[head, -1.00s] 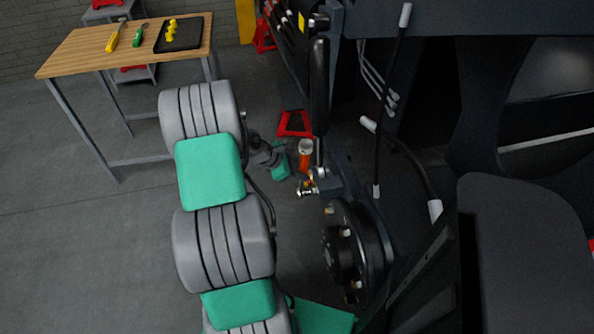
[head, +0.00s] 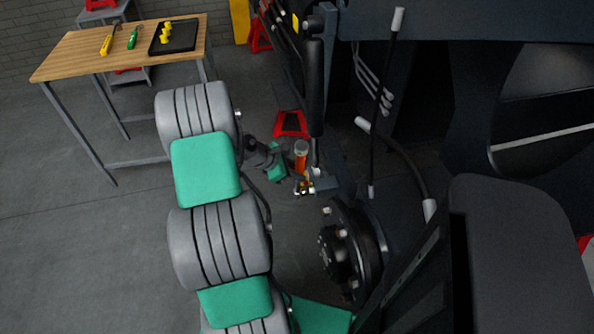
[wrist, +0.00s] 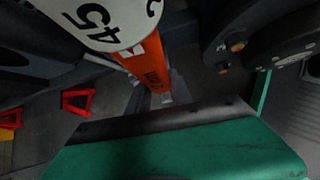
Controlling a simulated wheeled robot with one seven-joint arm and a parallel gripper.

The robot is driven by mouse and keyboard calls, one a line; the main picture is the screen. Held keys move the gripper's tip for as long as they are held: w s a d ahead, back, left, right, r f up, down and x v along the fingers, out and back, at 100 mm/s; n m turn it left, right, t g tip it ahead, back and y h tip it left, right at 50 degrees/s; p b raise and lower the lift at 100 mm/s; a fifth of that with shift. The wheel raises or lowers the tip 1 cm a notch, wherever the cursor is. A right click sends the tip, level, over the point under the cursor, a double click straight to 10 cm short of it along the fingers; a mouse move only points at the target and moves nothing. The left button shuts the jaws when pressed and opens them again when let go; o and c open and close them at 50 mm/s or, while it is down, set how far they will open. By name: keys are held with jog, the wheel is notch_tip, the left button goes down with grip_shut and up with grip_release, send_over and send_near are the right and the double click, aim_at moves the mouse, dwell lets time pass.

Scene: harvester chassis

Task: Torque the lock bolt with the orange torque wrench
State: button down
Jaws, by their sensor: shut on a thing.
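The orange torque wrench (head: 301,157) is small in the head view, close to a dark cylinder's lower end. In the wrist view its orange shaft (wrist: 148,62) runs down from a white round face marked 45, which is cut by the top edge. My gripper (head: 285,163) is shut on the wrench; the grip itself is mostly hidden. A green and dark part of my gripper fills the bottom of the wrist view. A small brass-coloured fitting (head: 304,188) lies just below the wrench in the head view. I cannot tell which bolt is the lock bolt, or whether the wrench touches one.
A dark hub (head: 338,255) with several studs stands right of my arm. Dark chassis panels, a hose (head: 405,160) and a black cylinder (head: 316,90) crowd the right. A red stand (head: 291,124) is behind. A wooden table (head: 75,58) with tools stands far left; floor there is clear.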

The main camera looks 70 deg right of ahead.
jog(key=shift+s+d+r, duration=0.1)
jog(key=shift+s, duration=0.05)
dwell(0.5)
jog(key=shift+s+d, duration=0.4)
jog(key=shift+s, duration=0.2)
jog(key=shift+s+d, duration=0.1)
jog(key=shift+s, duration=0.05)
jog(key=shift+s+a+f+m+t+h, duration=0.2)
jog(key=shift+s+a+h, duration=0.2)
jog(key=shift+a, duration=0.25)
jog(key=shift+s+a+f+m+t+h, duration=0.2)
jog(key=shift+s+a+h, duration=0.2)
jog(key=shift+a, duration=0.2)
jog(key=shift+s+a+f+m+t+h+b, duration=0.2)
jog(key=shift+s+a+f+h+b, duration=0.2)
jog(key=shift+a, duration=0.2)
jog(key=shift+s+a+f+m+t+h+b, duration=0.2)
jog(key=shift+s+a+f+h+b, duration=0.05)
jog(key=shift+a+h+b, duration=0.25)
jog(key=shift+a+f, duration=0.1)
